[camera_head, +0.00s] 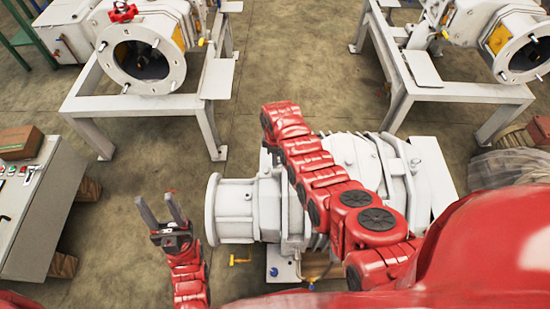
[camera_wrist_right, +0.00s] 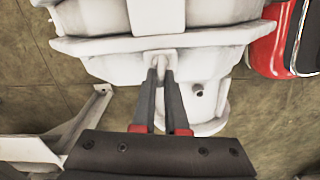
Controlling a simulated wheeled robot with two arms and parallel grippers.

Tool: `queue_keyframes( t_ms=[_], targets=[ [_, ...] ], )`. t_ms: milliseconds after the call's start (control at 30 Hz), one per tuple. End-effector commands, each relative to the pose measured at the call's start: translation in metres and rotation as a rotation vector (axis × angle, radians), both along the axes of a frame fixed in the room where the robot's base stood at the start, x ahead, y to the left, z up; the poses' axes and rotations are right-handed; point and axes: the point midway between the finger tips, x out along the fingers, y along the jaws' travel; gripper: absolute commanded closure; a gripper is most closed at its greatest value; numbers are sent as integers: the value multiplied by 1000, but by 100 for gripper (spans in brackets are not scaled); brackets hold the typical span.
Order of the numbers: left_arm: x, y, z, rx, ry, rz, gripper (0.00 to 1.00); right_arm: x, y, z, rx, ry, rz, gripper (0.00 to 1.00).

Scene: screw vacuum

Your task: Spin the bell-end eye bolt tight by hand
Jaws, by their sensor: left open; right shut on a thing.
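The white screw vacuum pump (camera_head: 235,210) lies across the middle of the head view, its round flanged end to the left. In the right wrist view, my right gripper (camera_wrist_right: 162,76) is shut on a small pale eye bolt (camera_wrist_right: 160,60) at the edge of the white housing (camera_wrist_right: 120,45). The fingers hide the bolt's lower part, so I cannot tell how deep it sits. In the head view, my right arm lies over the pump and its fingers and the bolt are hidden. My left gripper (camera_head: 170,210) is open and empty, left of the flanged end and apart from it.
Two more white pumps stand on frames, at the back left (camera_head: 145,55) and back right (camera_head: 520,50). A control cabinet (camera_head: 35,200) with buttons stands at the left. A small yellow handle (camera_head: 238,261) shows below the pump.

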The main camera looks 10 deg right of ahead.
Motion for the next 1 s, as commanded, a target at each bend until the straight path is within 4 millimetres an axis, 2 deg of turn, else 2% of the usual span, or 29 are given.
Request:
queue_keyframes(
  t_ms=[367,567,1000],
  targets=[
    [0,0,0,0,0,0,50,0,0,0,0,0,-11,100],
    [0,0,-2,0,0,0,50,1,0,-1,0,0,-77,100],
    [0,0,-11,0,0,0,50,3,-2,-1,0,2,-440,100]
  ],
)
